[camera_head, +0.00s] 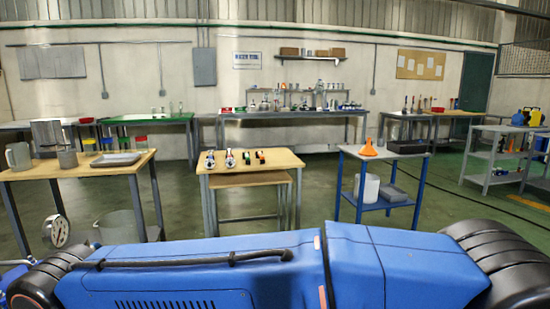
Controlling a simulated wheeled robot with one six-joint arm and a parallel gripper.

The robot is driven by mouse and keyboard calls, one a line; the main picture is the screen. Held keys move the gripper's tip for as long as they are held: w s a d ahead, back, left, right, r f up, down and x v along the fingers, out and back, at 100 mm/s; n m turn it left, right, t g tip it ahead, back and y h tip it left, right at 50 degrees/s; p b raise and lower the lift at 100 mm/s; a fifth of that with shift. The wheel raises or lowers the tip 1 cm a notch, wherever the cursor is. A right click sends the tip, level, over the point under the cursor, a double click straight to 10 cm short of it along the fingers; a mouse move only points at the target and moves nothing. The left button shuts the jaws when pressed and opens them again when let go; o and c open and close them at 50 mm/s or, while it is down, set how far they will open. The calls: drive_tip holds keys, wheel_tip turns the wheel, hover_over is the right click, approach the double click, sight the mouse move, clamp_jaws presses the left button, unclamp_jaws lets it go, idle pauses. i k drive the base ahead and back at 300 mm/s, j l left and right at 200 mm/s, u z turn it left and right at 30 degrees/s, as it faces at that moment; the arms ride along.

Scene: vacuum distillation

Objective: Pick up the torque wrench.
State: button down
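Several small tools lie side by side on the wooden table (222,180) in the middle of the camera_head view. One is a silvery tool with a red part (230,158); beside it lie dark tools with orange or red ends, such as the one at the right (261,156). They are too small for me to tell which one is the torque wrench. My gripper is not in view, so its state and its place relative to the tools do not show.
A wooden table (98,169) with jugs and a tray stands at the left. A blue-legged cart (356,152) with an orange funnel (368,147) stands at the right. Green floor (320,200) shows between the central table and the cart. Benches line the back wall.

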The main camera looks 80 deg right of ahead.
sight(229, 152)
drive_tip(key=z, duration=2.25)
drive_tip(key=i, duration=0.6)
